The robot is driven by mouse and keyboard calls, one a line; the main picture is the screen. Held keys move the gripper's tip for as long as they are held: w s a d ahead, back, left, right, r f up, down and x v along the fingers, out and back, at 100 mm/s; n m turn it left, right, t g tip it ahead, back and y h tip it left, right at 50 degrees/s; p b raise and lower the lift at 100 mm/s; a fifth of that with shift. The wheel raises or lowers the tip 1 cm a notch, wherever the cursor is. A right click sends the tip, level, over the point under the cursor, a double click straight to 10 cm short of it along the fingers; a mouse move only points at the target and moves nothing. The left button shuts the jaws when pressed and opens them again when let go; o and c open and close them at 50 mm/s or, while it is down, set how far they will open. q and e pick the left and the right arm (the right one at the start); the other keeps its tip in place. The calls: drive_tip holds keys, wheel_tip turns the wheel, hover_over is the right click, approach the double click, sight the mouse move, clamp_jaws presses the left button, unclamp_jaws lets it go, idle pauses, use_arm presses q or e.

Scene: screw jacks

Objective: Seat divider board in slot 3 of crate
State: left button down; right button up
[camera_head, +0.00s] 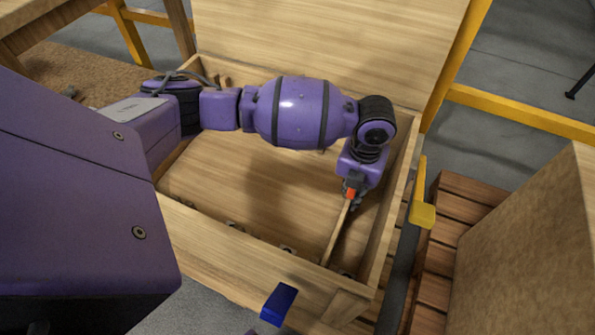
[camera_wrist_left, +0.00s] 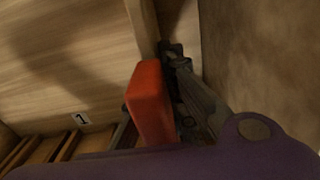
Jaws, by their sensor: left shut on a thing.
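The wooden crate (camera_head: 235,262) stands open, with slot pieces along the inside of its near wall. My left gripper (camera_head: 352,193) is inside the crate near its right side. It is shut at a red block (camera_wrist_left: 150,103) at the far end of a thin wooden divider board (camera_head: 337,236). The board shows nearly edge-on in the head view and runs toward the near wall. Whether its near edge is in a slot, and which one, I cannot tell. A label reading 1 (camera_wrist_left: 81,118) shows in the left wrist view. My right gripper is not visible.
A large wooden panel (camera_head: 330,45) rises behind the crate. A blue block (camera_head: 278,304) is at the near side and a yellow piece (camera_head: 422,215) at the right side. A slatted wooden pallet (camera_head: 455,215) and a brown box (camera_head: 540,250) stand close on the right. The crate's middle is clear.

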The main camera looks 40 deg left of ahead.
use_arm(q)
drive_tip(key=c, duration=1.8)
unclamp_jaws()
drive_tip(key=shift+w, duration=0.1)
wheel_tip(320, 180, up, 11)
drive_tip(key=p, duration=0.4)
drive_tip(key=shift+d+r, duration=0.1)
drive_tip(key=shift+r, duration=0.5)
